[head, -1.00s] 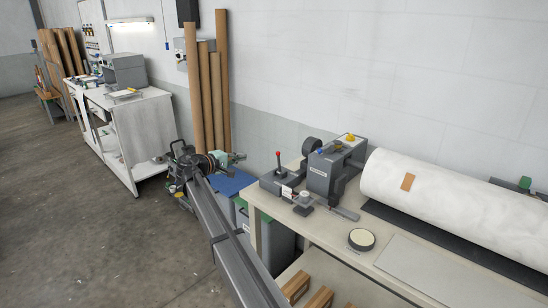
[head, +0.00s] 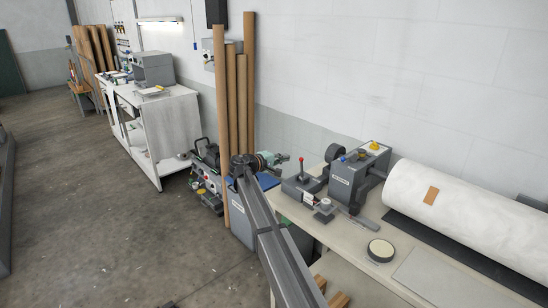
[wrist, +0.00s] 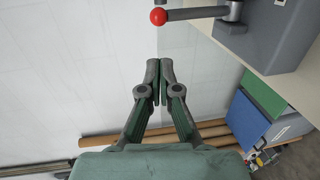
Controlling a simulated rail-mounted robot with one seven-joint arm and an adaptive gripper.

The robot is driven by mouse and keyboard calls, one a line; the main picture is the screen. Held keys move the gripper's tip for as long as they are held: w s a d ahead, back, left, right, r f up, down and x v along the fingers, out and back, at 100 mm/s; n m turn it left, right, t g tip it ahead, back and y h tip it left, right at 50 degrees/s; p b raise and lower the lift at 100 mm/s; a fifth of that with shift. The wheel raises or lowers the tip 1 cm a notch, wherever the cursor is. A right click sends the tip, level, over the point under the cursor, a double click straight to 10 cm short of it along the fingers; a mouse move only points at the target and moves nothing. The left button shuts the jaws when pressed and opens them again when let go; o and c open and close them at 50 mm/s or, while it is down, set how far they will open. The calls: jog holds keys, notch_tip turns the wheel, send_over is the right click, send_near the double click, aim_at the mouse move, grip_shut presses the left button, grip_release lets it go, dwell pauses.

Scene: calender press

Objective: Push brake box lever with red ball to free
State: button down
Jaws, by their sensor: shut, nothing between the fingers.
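The brake box (head: 297,188) is a dark grey block at the left end of the bench. Its lever (head: 301,172) stands up from it with a red ball (head: 301,160) on top. In the wrist view the red ball (wrist: 158,17) and grey lever stem (wrist: 198,13) show at the top, joined to the box (wrist: 270,40). My gripper (head: 285,158) is just left of the lever in the head view. In the wrist view my gripper (wrist: 160,68) has its fingertips together and empty, with a gap visible between them and the ball.
A grey machine (head: 355,175) and a white roll (head: 450,205) stand right of the brake box. A round tin (head: 380,251) lies on the bench (head: 345,240). Tall brown tubes (head: 232,120) lean on the wall behind my arm.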

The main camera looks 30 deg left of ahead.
jog(key=shift+w+d+f+p, duration=0.1)
jog(key=shift+w+d+p, duration=0.2)
jog(key=shift+d, duration=0.55)
jog(key=shift+w+d+f+p, duration=0.1)
jog(key=shift+w+d+p, duration=0.15)
jog(key=shift+d, duration=0.6)
jog(key=shift+d, duration=0.15)
